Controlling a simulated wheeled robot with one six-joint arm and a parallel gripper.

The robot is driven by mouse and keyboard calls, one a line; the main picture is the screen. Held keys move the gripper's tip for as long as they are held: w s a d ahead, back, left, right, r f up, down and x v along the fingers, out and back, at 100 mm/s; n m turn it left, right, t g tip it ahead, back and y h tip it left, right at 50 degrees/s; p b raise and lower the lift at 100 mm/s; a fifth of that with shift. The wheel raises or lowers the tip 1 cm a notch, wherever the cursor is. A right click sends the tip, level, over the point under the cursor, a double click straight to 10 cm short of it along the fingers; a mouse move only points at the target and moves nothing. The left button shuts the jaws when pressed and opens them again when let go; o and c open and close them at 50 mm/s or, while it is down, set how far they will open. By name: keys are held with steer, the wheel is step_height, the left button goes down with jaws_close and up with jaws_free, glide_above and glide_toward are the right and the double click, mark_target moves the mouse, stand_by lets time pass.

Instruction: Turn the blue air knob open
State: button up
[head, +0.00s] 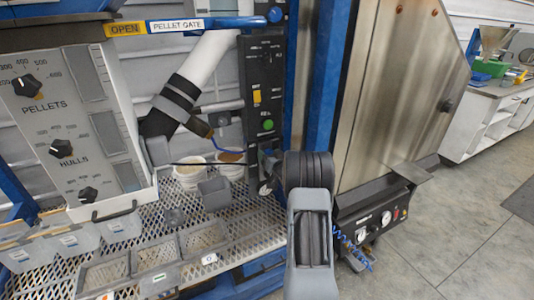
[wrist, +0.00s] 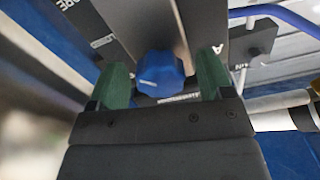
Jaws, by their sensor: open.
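The blue air knob (wrist: 160,73) is a round, ridged knob on a dark panel in the wrist view. My gripper (wrist: 165,80) is open, with one green finger on each side of the knob. Small gaps seem to show between the fingers and the knob, and I cannot tell whether either touches it. The knob is not visible in the head view, where my arm covers the lower part of the control panel. My gripper's fingers cannot be made out there.
The black control panel (head: 263,85) carries a yellow switch (head: 257,97) and a green button (head: 268,124). A blue post (head: 325,80) and a steel cabinet (head: 385,90) stand to its right. Grey bins (head: 215,190) and white buckets (head: 190,172) stand on the mesh deck at left.

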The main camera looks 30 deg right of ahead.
steer(key=shift+w+d, duration=0.15)
steer(key=shift+w, duration=0.85)
steer(key=c, duration=0.9)
